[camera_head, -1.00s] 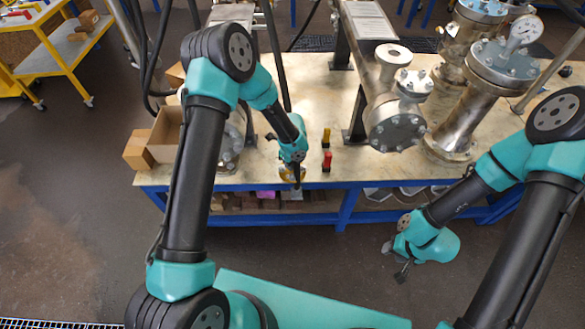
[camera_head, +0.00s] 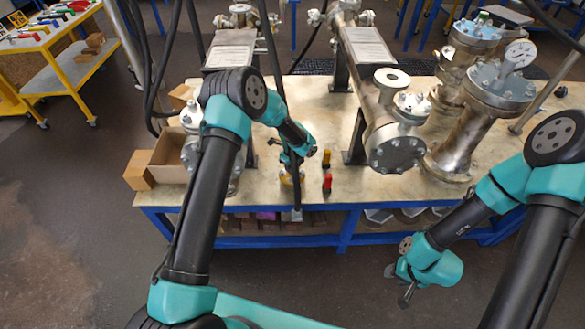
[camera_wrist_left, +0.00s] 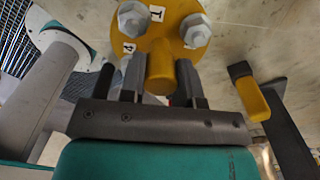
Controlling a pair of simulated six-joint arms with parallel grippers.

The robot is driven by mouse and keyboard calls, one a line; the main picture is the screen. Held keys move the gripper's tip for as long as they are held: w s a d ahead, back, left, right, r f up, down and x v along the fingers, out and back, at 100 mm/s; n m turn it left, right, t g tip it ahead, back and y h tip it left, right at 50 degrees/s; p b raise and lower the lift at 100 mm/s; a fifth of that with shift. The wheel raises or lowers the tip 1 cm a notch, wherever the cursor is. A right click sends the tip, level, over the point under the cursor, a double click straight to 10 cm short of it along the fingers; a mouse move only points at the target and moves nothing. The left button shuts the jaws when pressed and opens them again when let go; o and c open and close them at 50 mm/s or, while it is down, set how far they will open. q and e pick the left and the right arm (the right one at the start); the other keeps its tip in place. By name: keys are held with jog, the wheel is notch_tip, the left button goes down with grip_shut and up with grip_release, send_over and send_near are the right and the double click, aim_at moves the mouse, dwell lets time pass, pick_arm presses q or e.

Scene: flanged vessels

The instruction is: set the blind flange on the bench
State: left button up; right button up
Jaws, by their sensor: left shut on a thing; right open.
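The blind flange (camera_wrist_left: 163,27) is a yellow disc with two large grey hex bolts and small white number tags. Its yellow stub handle (camera_wrist_left: 160,66) sits between the fingers of my left gripper (camera_wrist_left: 160,84), which is shut on it. In the head view the left gripper (camera_head: 292,172) is over the front edge of the bench (camera_head: 262,192), partly hidden by its wrist. A bit of the yellow flange (camera_head: 287,179) shows there. I cannot tell whether the flange touches the bench top. My right gripper (camera_head: 405,291) is open and empty, low in front of the bench.
A red-topped item (camera_head: 327,183) and a yellow-topped item (camera_head: 326,160) stand close right of the left gripper. Flanged metal vessels (camera_head: 396,148) stand further right. An open cardboard box (camera_head: 167,158) is at the left end. Pale bench top shows between.

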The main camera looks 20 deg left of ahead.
pick_arm(q)
jog(key=shift+w+r, duration=0.1)
jog(key=shift+w, duration=0.25)
jog(key=shift+f, duration=1.8)
jog(key=shift+f, duration=0.1)
jog(key=o, duration=1)
notch_tip(320, 180, up, 12)
jog(key=shift+r, duration=0.1)
